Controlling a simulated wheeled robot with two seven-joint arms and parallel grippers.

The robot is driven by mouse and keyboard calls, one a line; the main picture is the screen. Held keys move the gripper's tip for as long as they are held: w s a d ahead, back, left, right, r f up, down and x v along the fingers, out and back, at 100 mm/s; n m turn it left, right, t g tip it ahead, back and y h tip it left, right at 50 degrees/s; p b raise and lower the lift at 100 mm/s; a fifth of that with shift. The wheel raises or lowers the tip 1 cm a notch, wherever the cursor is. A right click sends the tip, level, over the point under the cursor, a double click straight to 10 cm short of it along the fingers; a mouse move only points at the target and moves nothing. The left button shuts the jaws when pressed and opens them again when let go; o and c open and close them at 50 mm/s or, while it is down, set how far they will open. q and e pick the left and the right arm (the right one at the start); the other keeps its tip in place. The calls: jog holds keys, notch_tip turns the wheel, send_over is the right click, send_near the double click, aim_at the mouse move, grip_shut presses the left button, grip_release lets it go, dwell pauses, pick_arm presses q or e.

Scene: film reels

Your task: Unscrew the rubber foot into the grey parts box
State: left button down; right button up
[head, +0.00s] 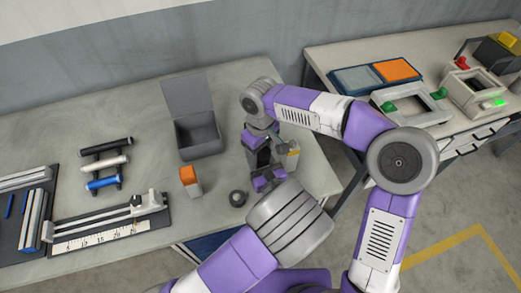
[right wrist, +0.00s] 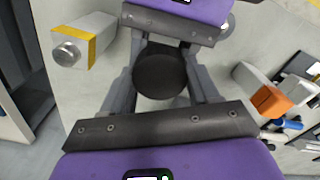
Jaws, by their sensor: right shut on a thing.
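The grey parts box (head: 198,138) stands on the bench with its lid open, left of my grippers. My right gripper (head: 262,157) points down and is shut on a dark round piece, apparently the rubber foot. In the right wrist view the foot (right wrist: 160,72) sits between the fingers of my right gripper (right wrist: 162,88). My left gripper (head: 267,172) comes up from below and faces the right one closely. Its dark jaw base (right wrist: 170,24) shows at the top of the wrist view. Whatever it holds is hidden behind the foot.
A block with an orange top (head: 190,180) and a dark round item (head: 238,198) stand in front of the box. A yellow-banded block (head: 293,150) is right of my grippers. Rods on a rack (head: 106,163) and a ruler fixture (head: 105,225) lie left.

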jog(key=n, duration=0.3)
jog(key=shift+n, duration=0.3)
jog(key=o, duration=1.2)
jog(key=shift+c, duration=0.2)
jog(key=shift+s, duration=0.1)
